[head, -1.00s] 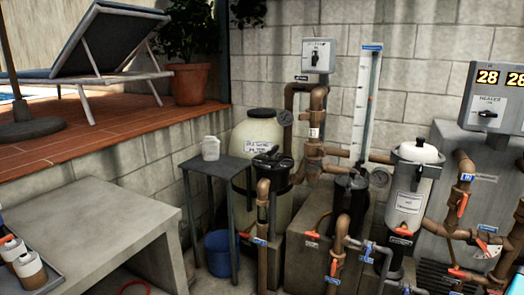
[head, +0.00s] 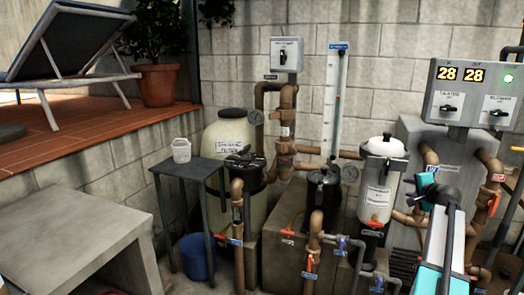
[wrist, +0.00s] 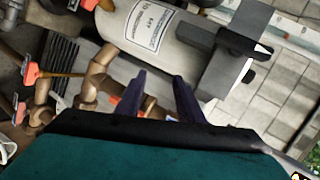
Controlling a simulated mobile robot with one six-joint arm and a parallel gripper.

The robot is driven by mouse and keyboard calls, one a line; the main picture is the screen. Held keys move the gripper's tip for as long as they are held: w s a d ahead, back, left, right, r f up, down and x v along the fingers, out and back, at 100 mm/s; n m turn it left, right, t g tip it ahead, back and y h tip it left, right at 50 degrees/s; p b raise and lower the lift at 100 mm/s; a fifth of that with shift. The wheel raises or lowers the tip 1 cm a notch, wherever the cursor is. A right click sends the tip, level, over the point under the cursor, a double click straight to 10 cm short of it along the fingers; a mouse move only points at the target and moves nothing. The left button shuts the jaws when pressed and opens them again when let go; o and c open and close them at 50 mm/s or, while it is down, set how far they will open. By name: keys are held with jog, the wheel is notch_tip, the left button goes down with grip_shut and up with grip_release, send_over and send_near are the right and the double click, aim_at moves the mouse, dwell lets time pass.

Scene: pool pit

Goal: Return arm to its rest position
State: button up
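My arm shows in the head view at the lower right, teal and white, rising in front of the pipes and valves. Its gripper end is small there, and the fingers cannot be made out. In the wrist view my gripper (wrist: 158,98) has two dark fingers standing apart with nothing between them. Beyond them is the grey-white labelled canister (wrist: 160,32), at a slant in that view. The same kind of canister (head: 378,188) stands upright just left of my arm in the head view.
Brown pipes (head: 318,228) with red-handled valves crowd around the canister. A control box (head: 475,92) reading 28 28 is above my arm. A dark side table (head: 188,168) with a white jug (head: 181,150) and a concrete bench (head: 70,225) are at left.

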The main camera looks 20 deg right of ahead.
jog(key=w+a+f+n+g+y, duration=0.2)
jog(key=a+f+n+g+y, duration=0.4)
jog(key=a+f, duration=2.7)
jog(key=s+a+f+n+g+y, duration=0.1)
jog(key=s+a+f+n+g, duration=0.15)
jog(key=s+a+f, duration=0.4)
jog(key=s+a+f+n+g, duration=0.1)
jog(key=s+a+f+n, duration=0.25)
jog(key=a+f, duration=0.6)
jog(key=s+a+f+n+g, duration=0.2)
jog(key=s+a+f, duration=0.2)
jog(key=s, duration=0.4)
jog(key=s+a+f+n+g+h, duration=0.1)
jog(key=s+a+f+n+g, duration=0.1)
jog(key=s+a+f, duration=0.35)
jog(key=s+a+f+n+g, duration=0.2)
jog(key=s+a, duration=0.1)
jog(key=s, duration=0.6)
jog(key=s+a+f+n+g+h, duration=0.1)
jog(key=s+a+n+g, duration=0.1)
jog(key=s, duration=0.7)
notch_tip(320, 180, up, 7)
jog(key=p, duration=0.7)
jog(key=shift+s+r, duration=0.2)
jog(key=shift+s, duration=0.15)
jog(key=shift+d, duration=0.2)
